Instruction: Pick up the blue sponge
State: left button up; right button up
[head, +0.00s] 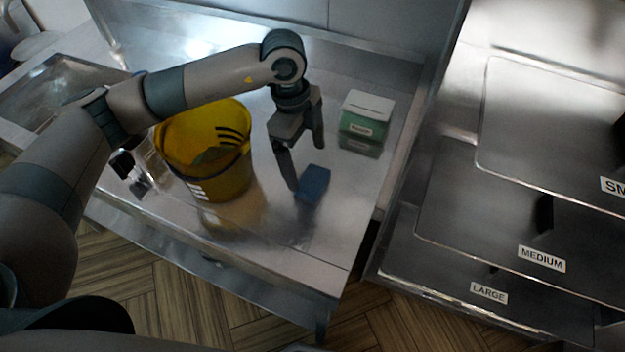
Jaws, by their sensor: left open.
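The blue sponge (313,184) lies on the steel counter (335,225), to the right of a yellow bucket. My left gripper (306,167) points down just above and behind the sponge, its two fingers spread apart. One finger comes down by the sponge's left end and the other is farther back to the right. I cannot tell whether a finger touches the sponge. Nothing is between the fingers. My right gripper is not in view.
The yellow bucket (228,178) stands close to the left of the gripper, under my left arm. A green and white box (366,115) stands behind right of the sponge. A sink basin (62,92) is at left. Steel trays labelled MEDIUM (480,205) and LARGE are at right. The counter in front of the sponge is clear.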

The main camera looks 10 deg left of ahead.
aim_at(312, 179)
pick_arm(q)
jog(key=shift+s+d+f+p, duration=0.15)
jog(key=shift+f+p, duration=0.15)
jog(key=shift+p, duration=0.2)
jog(key=f, duration=0.1)
jog(key=f+p, duration=0.1)
jog(key=d+f+p, duration=0.1)
jog(key=shift+s+f, duration=0.25)
jog(key=shift+f, duration=0.45)
jog(key=c, duration=1.1)
